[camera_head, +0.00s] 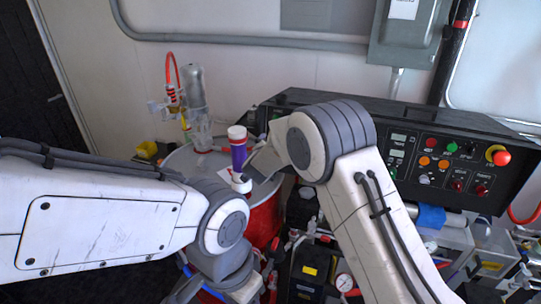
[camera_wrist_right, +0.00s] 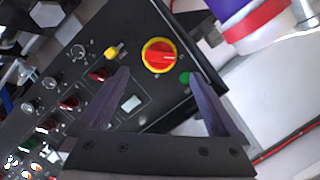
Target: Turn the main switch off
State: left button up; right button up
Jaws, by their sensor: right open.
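In the right wrist view, the main switch (camera_wrist_right: 160,55) is a red rotary handle on a round yellow plate, near the end of the black control panel (camera_wrist_right: 145,105). Its handle lies roughly sideways in that view. My right gripper (camera_wrist_right: 160,73) is open and empty, its two dark fingers pointing toward the panel with the switch between and just beyond their tips. No contact shows.
A purple-and-white container (camera_head: 238,152) stands on the red drum (camera_head: 263,218), close to the panel's left end. A red mushroom button (camera_head: 501,158) sits on the panel's right part. A yellow knob (camera_wrist_right: 112,52) and a green button (camera_wrist_right: 185,77) flank the switch.

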jog(key=shift+v, duration=1.2)
jog(key=shift+d, duration=0.1)
jog(key=s+d+f+n+g+y, duration=0.15)
jog(key=s+d+n+g, duration=0.25)
jog(key=s+d, duration=0.5)
jog(key=s+d+f+n+g, duration=0.3)
jog(key=s+d, duration=0.1)
jog(key=s, duration=1)
jog(key=s+d+f+n+g, duration=0.2)
jog(key=s+d+n+g, duration=0.2)
jog(key=s+d, duration=0.5)
jog(key=s+a+n+g+y+b, duration=0.1)
jog(key=s+a+n+b, duration=0.6)
jog(key=s+a, duration=0.8)
jog(key=shift+s+a+f+g, duration=0.3)
jog(key=shift+a+f+g, duration=0.2)
jog(key=shift+g, duration=0.3)
